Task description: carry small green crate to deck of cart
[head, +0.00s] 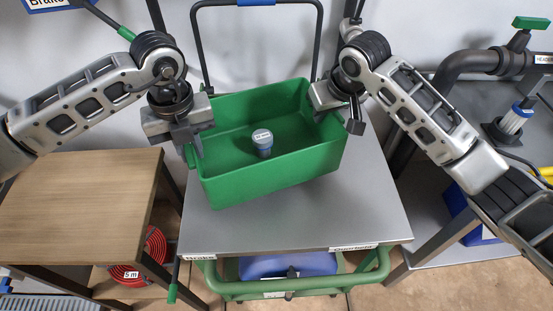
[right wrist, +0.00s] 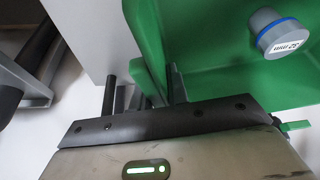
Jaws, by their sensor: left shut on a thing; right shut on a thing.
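The small green crate (head: 270,172) is over the grey deck of the cart (head: 300,225), turned a little askew to it. I cannot tell whether its base touches the deck. A grey fitting with a blue band (head: 262,140) stands inside it. My left gripper (head: 194,142) is shut on the crate's left wall. The right wrist view shows the crate wall (right wrist: 152,40) at the right fingers (right wrist: 160,88), and the fitting (right wrist: 278,32) inside.
A wooden table (head: 75,200) stands to the left of the cart, with a red coil (head: 140,255) below. A grey bench (head: 500,150) with pipes is to the right. The cart's black handle (head: 257,4) rises behind the crate. A blue object (head: 285,265) lies below the deck.

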